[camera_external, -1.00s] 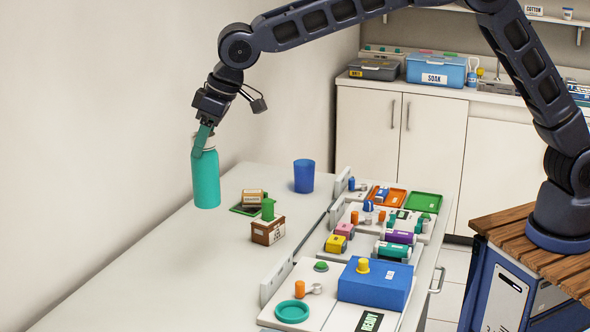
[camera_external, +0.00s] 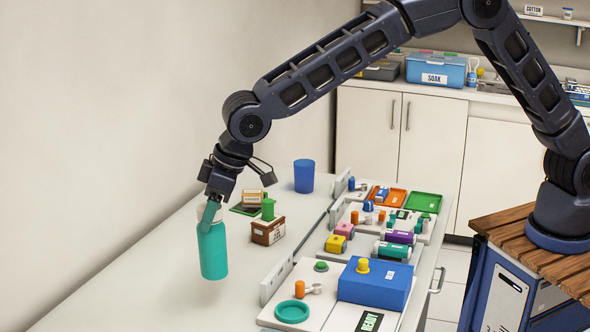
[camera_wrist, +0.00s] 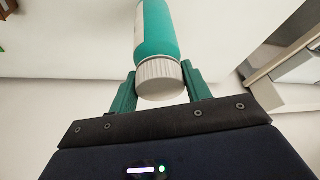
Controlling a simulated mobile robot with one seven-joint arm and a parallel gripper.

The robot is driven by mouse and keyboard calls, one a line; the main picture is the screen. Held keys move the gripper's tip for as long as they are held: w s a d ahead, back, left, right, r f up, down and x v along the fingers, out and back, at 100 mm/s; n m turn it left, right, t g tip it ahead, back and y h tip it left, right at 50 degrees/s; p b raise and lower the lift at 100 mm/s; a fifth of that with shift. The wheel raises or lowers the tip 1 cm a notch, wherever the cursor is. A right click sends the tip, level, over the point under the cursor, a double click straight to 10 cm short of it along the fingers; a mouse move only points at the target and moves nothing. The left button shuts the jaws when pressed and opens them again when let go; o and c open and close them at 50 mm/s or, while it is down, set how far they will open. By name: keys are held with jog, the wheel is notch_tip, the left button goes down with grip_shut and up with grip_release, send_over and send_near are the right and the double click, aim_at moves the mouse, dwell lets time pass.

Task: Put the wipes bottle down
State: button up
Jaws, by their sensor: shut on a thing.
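The wipes bottle (camera_external: 213,252) is teal with a white ribbed cap. It is nearly upright with a slight tilt over the left part of the white table. I cannot tell for sure whether its base touches the table. My gripper (camera_external: 209,212) is shut on the bottle near its cap. In the wrist view the two teal fingers of my gripper (camera_wrist: 160,88) stand on either side of the white cap, and the teal bottle body (camera_wrist: 157,30) extends away beyond it.
The table (camera_external: 150,285) is clear around the bottle. A brown box (camera_external: 267,232), a green tray (camera_external: 243,210) and a blue cup (camera_external: 304,176) stand behind and right. A low rail (camera_external: 290,262) and several dental items, including a blue box (camera_external: 375,285), lie farther right.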

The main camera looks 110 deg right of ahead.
aim_at(213, 248)
jog(key=shift+f, duration=4.2)
jog(key=o, duration=1.3)
